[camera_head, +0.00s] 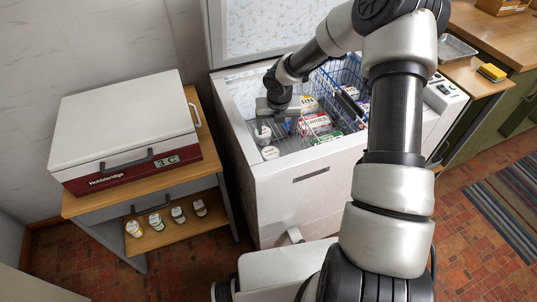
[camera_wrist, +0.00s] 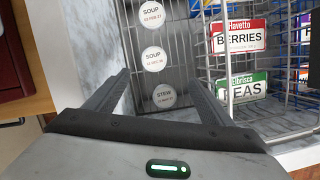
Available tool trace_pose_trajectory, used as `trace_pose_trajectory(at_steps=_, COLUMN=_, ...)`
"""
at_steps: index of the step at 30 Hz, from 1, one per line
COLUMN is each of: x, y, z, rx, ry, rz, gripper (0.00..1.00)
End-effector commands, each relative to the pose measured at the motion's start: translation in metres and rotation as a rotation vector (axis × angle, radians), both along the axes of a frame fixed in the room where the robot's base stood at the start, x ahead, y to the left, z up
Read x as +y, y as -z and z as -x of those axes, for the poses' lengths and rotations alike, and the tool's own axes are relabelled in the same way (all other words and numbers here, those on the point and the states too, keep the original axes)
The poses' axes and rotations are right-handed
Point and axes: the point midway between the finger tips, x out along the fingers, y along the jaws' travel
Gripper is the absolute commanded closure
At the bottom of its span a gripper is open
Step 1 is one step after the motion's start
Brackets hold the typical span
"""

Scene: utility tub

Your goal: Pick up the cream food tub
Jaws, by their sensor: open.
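Three round, pale-lidded food tubs stand in a row in the left bay of the open chest freezer in the wrist view: a SOUP tub (camera_wrist: 152,14), another SOUP tub (camera_wrist: 154,59) and a STEW tub (camera_wrist: 165,96). All look whitish, so I cannot tell which is the cream one. In the head view, one pale tub (camera_head: 270,153) shows near the front wall and another (camera_head: 262,132) is partly hidden by my gripper. My gripper (camera_wrist: 158,78) is open and empty, pointing down above the row. The STEW lid shows between its fingers; contact is not visible.
A wire basket to the right holds a BERRIES box (camera_wrist: 239,36) and a PEAS box (camera_wrist: 245,87). The frosty freezer wall (camera_wrist: 95,45) is close on the left. A cooler box (camera_head: 125,130) sits on a side table, with several small jars below.

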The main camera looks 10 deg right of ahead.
Motion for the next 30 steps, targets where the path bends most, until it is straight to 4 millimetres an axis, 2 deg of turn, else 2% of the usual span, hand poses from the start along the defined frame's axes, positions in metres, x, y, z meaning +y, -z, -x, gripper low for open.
trace_pose_trajectory(at_steps=1, x=0.003, y=0.013, z=-0.002, rx=0.002, ry=-0.04, rz=-0.005, gripper=0.24)
trace_pose_trajectory(at_steps=8, x=0.006, y=0.04, z=-0.008, rx=0.004, ry=-0.102, rz=-0.005, gripper=0.24)
trace_pose_trajectory(at_steps=18, x=0.007, y=0.111, z=-0.026, rx=0.005, ry=-0.098, rz=-0.005, gripper=0.24)
trace_pose_trajectory(at_steps=21, x=0.006, y=0.127, z=-0.031, rx=0.004, ry=-0.098, rz=-0.004, gripper=0.24)
trace_pose_trajectory(at_steps=30, x=0.007, y=0.149, z=-0.037, rx=0.004, ry=-0.097, rz=-0.004, gripper=0.24)
